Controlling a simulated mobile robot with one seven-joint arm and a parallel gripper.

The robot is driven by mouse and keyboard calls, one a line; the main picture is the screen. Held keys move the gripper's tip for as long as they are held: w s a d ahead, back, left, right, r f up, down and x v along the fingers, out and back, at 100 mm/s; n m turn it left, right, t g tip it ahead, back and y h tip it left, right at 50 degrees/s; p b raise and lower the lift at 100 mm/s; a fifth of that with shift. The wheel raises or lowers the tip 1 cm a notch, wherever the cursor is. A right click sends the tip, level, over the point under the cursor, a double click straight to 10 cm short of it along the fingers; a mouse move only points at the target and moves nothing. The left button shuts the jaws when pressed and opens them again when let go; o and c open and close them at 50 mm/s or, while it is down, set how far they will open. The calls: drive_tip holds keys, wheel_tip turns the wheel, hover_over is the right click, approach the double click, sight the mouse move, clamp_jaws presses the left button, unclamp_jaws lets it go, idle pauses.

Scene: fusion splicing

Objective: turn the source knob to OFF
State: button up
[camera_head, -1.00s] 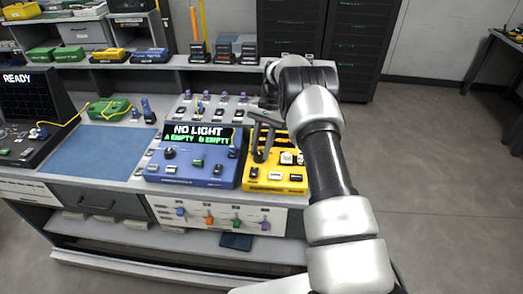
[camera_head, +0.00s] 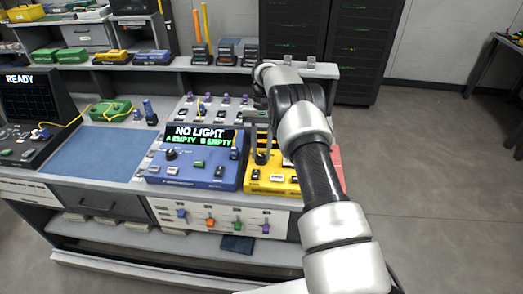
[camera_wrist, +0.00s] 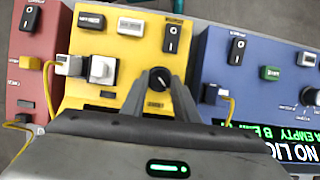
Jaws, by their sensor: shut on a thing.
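The yellow box (camera_head: 280,187) stands on the bench right of the blue unit. In the wrist view its face (camera_wrist: 122,55) carries a round black knob (camera_wrist: 161,79) with a pale pointer mark; I take it for the source knob, its label too small to read. My gripper (camera_wrist: 160,84) has one grey finger on each side of the knob and is shut on it. In the head view my gripper (camera_head: 260,152) reaches down onto the yellow box, and my arm hides part of that box. The pointer's exact setting is not clear.
The blue unit (camera_head: 195,180) reads NO LIGHT, A EMPTY, B EMPTY. A red box (camera_wrist: 33,60) stands on the yellow box's other side. Yellow cables (camera_wrist: 48,90) and a white-grey plug block (camera_wrist: 103,68) sit close to the fingers. The blue mat (camera_head: 95,152) is clear.

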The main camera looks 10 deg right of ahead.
sight(261, 154)
drive_tip(key=o, duration=1.1)
drive_tip(key=shift+c, duration=0.2)
drive_tip(key=shift+r, duration=0.1)
wheel_tip(261, 154, up, 10)
drive_tip(key=shift+p, duration=0.3)
